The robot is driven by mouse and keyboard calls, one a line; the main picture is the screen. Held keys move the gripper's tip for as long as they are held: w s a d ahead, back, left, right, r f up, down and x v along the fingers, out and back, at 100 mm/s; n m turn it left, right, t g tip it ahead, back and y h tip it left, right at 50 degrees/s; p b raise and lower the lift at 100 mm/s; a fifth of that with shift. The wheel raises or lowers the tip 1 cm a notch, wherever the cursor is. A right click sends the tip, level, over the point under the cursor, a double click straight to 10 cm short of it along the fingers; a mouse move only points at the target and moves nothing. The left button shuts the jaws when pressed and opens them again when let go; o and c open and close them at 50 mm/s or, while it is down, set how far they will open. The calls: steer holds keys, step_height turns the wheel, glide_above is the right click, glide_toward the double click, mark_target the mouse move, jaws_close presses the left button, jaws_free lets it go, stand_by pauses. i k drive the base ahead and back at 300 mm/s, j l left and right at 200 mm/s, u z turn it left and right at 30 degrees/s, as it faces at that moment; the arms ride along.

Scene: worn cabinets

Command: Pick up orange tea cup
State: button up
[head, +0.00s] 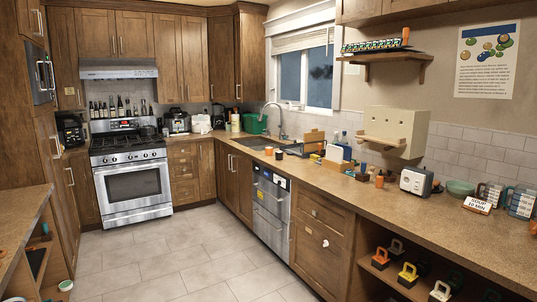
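I cannot make out for sure which thing is the orange tea cup. A small orange object (379,181) stands on the long wooden counter (340,192), left of the white toaster-like box, and is too small to identify. Another small orange item (269,150) is farther back on the counter by the sink, beside a dark cup-like item (279,154). An orange thing (533,228) is partly cut off at the right edge. My gripper is not in view.
The white box (416,181), green bowl (460,187) and patterned mugs (521,203) stand on the right counter. Handled blocks, including a yellow one (408,275), sit on an open shelf below. The tiled floor (190,255) is clear between this counter and the left one (22,215).

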mark_target(270, 150)
steer(key=i+j+u, duration=0.35)
steer(key=i, duration=0.15)
steer(key=i+j+u, duration=0.1)
steer(key=i+u, duration=0.25)
steer(key=i, duration=0.2)
steer(key=i+u, duration=0.35)
steer(key=i, duration=1.6)
steer(key=i+z, duration=0.1)
steer(key=i, duration=0.6)
steer(key=i+j+z, duration=0.15)
steer(key=i, duration=0.6)
steer(key=i+l+z, duration=0.1)
steer(key=i+z, duration=0.75)
steer(key=i, duration=0.15)
steer(key=i+j+z, duration=0.25)
steer(key=i+z, duration=0.2)
steer(key=i+l+z, duration=0.1)
steer(key=i+z, duration=0.6)
steer(key=i, duration=0.15)
steer(key=i+j+z, duration=0.2)
steer(key=i+z, duration=0.15)
